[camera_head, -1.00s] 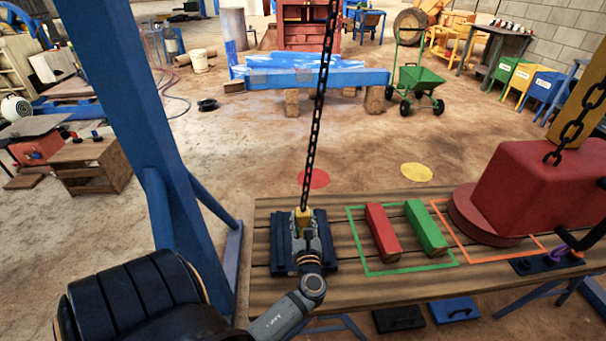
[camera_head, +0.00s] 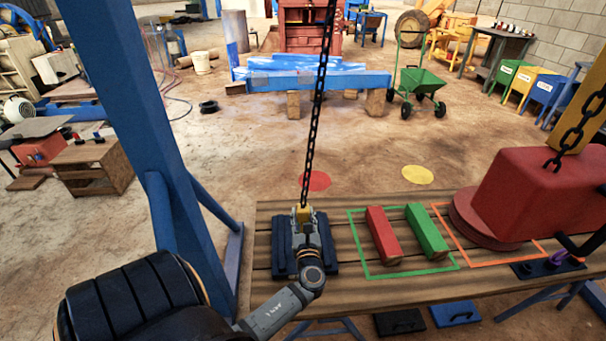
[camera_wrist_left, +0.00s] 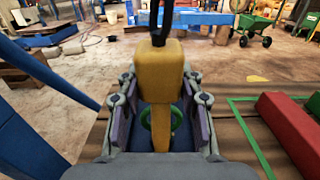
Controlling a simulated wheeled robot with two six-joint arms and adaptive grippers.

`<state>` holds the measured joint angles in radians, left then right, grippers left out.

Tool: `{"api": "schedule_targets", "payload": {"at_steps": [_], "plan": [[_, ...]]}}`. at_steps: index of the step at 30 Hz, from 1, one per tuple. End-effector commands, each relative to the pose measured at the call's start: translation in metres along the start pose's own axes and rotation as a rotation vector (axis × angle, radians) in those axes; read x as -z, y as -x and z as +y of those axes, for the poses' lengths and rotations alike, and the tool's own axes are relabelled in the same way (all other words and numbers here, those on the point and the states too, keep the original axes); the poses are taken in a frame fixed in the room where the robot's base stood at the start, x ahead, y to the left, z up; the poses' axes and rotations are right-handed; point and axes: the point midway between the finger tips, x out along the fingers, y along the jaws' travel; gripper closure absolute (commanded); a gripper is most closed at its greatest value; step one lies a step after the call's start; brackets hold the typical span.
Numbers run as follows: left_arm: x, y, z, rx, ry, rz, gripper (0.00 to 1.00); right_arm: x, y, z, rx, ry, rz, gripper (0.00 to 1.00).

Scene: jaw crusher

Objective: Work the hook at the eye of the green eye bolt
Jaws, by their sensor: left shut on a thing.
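The yellow hook (camera_wrist_left: 160,72) hangs from a black chain (camera_head: 313,120) and is upright between the fingers of my left gripper (camera_wrist_left: 161,112). The gripper is shut on it. In the head view the hook (camera_head: 304,212) shows just beyond my left gripper (camera_head: 305,226), above a dark blue block. The green eye bolt's eye (camera_wrist_left: 146,119) shows as a ring low between the fingers, partly hidden by the hook's lower part. I cannot tell whether the hook passes through the eye. The eye bolt is hidden in the head view. My right gripper is not in view.
The dark blue block (camera_head: 283,261) lies on a wooden table (camera_head: 385,290). A red bar (camera_head: 383,233) and a green bar (camera_head: 427,231) lie in a green outline to the right. A large red block (camera_head: 530,190) stands farther right. A blue post (camera_head: 140,130) rises at left.

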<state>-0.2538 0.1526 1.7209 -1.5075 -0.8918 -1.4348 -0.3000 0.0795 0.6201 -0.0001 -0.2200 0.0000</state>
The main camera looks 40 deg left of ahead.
Motion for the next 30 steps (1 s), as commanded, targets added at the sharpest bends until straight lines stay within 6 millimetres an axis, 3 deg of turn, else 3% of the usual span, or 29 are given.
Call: {"api": "schedule_targets", "payload": {"at_steps": [30], "plan": [[-0.023,-0.015,-0.001,0.001,0.001,-0.006,1.0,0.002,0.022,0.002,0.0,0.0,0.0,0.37]]}}
